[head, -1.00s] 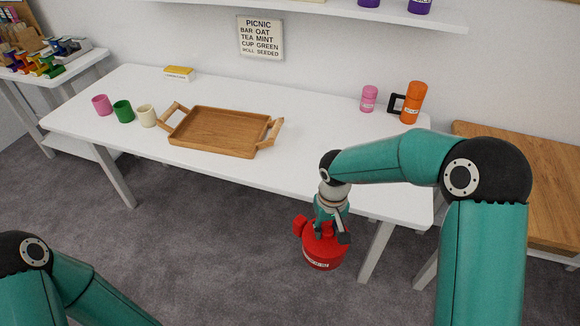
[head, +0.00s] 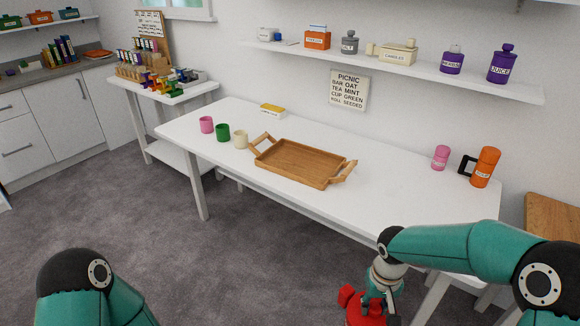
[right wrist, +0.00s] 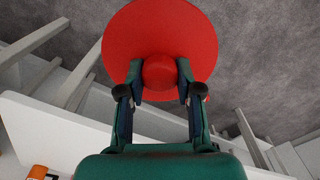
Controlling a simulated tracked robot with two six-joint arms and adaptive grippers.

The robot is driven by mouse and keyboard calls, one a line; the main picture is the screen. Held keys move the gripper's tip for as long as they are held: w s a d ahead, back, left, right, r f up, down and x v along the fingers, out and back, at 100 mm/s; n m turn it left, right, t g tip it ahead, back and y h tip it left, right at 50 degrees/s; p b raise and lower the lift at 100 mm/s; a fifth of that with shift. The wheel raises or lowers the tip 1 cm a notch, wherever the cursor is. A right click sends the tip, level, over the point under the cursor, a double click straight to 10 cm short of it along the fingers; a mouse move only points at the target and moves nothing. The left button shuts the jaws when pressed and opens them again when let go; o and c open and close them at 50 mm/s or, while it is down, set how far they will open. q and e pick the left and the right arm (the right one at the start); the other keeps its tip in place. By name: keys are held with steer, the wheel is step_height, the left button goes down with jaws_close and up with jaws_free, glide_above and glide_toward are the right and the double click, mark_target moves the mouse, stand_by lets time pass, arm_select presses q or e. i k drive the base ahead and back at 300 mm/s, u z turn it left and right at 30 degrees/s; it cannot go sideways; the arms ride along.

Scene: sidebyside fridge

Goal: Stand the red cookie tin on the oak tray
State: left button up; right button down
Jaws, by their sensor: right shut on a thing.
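The red cookie tin (head: 352,305) hangs from my right gripper (head: 378,300) in front of the white table, low at the bottom edge of the head view, which cuts it off. In the right wrist view the fingers (right wrist: 158,90) are shut on the round knob of the red tin (right wrist: 160,25). The oak tray (head: 298,160) lies empty on the table, with a raised handle at each end, to the left of and farther away than the tin. My left arm shows at lower left; its gripper is out of frame.
On the white table (head: 420,207) stand pink, green and cream cups (head: 222,132) left of the tray, a yellow-topped box (head: 272,110) behind, and a pink canister (head: 440,157) and orange flask (head: 485,167) at right. A shelf (head: 420,70) with containers hangs above.

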mark_target(310, 167)
steer(key=z, duration=0.95)
steer(key=i, duration=0.1)
steer(key=u, duration=2.45)
steer(key=i, duration=1.3)
steer(key=z, duration=1.55)
